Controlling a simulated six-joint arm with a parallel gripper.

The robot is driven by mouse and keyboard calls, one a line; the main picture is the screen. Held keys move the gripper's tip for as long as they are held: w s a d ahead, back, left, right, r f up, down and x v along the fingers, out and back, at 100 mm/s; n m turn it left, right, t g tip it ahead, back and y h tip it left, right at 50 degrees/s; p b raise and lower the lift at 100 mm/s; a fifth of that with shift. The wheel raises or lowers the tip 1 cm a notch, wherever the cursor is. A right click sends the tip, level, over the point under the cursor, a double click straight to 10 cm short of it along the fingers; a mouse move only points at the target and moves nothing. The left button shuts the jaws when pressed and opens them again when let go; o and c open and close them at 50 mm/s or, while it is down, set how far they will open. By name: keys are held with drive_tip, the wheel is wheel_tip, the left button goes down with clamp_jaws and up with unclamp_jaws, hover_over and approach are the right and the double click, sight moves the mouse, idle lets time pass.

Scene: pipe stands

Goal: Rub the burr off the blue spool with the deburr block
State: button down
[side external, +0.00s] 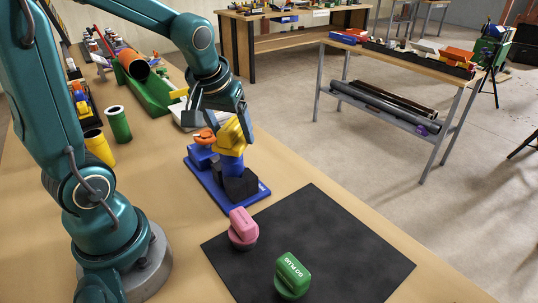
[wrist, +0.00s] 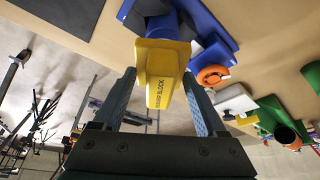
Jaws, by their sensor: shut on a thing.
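My gripper (side external: 226,118) is shut on the yellow deburr block (side external: 232,138). In the wrist view the block (wrist: 160,75) sits between both fingers, its lettering showing. The blue spool (side external: 231,164) stands in a dark cradle (side external: 240,184) on a blue base plate (side external: 213,190). The block is right at the top of the spool; I cannot tell whether they touch. The burr is not visible, and the block hides the spool's upper end.
An orange ring-shaped part (side external: 204,136) sits beside the spool on the fixture. A pink-handled tool (side external: 242,226) and a green-handled one (side external: 291,272) stand on a black mat (side external: 345,240). Green (side external: 118,124) and yellow (side external: 98,147) tubes stand left. The mat's right side is clear.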

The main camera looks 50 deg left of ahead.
drive_tip(key=shift+s, duration=0.1)
drive_tip(key=shift+r, duration=3)
drive_tip(key=shift+d, duration=0.4)
drive_tip(key=d+m+h, duration=0.1)
drive_tip(key=d+m, duration=0.3)
drive_tip(key=d+m+h, duration=0.1)
drive_tip(key=m, duration=0.1)
drive_tip(key=shift+s+d+f+m+t+h, duration=0.25)
drive_tip(key=shift+s+d+m+t+h, duration=0.05)
drive_tip(key=shift+s+d+m+t, duration=0.1)
